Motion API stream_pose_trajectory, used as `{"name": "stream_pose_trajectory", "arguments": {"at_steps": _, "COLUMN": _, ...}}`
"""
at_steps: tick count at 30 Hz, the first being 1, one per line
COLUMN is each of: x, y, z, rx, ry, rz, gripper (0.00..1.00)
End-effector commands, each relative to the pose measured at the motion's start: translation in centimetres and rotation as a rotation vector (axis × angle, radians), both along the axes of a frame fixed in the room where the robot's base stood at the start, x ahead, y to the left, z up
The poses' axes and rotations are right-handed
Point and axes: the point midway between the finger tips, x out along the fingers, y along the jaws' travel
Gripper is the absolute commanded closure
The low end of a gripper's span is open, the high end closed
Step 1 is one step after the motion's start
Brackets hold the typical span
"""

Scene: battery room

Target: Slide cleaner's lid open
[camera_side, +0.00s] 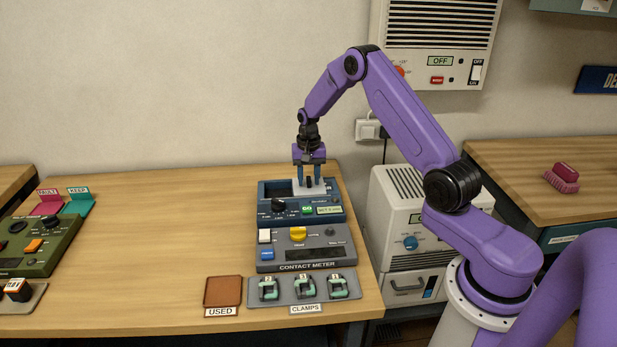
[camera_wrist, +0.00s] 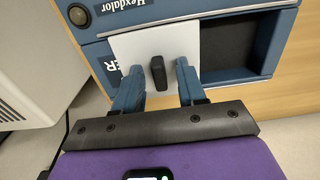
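The cleaner (camera_side: 264,208) is a dark blue box behind the contact meter on the table; its blue frame also shows in the wrist view (camera_wrist: 276,40). Its white lid (camera_side: 299,192) sits toward the right in the side view, with a dark open recess (camera_side: 276,188) to its left. In the wrist view the lid (camera_wrist: 130,45) is a white plate with a black upright handle (camera_wrist: 158,72), and the recess (camera_wrist: 230,45) lies right of it. My gripper (camera_wrist: 159,90) is open, its two blue fingers on either side of the handle with visible gaps.
The contact meter (camera_side: 315,254) stands directly in front of the cleaner. A tray of several clamps (camera_side: 290,283) and a brown USED pad (camera_side: 223,291) lie nearer. A white unit (camera_side: 395,190) stands to the right. The table's middle left is clear.

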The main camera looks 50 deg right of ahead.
Motion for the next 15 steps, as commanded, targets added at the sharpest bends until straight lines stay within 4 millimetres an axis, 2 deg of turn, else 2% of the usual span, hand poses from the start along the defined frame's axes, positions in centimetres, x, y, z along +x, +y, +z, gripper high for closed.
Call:
{"name": "stream_pose_trajectory", "arguments": {"at_steps": 4, "x": 0.0, "y": 0.0, "z": 0.3, "rx": -0.001, "ry": -0.001, "rz": 0.000, "gripper": 0.60}}
{"name": "stream_pose_trajectory", "arguments": {"at_steps": 8, "x": 0.1, "y": 0.0, "z": 1.6, "rx": -0.001, "ry": -0.002, "rz": 0.001, "gripper": 0.60}}
{"name": "stream_pose_trajectory", "arguments": {"at_steps": 15, "x": 0.1, "y": 0.0, "z": 6.4, "rx": -0.001, "ry": -0.006, "rz": 0.000, "gripper": 0.60}}
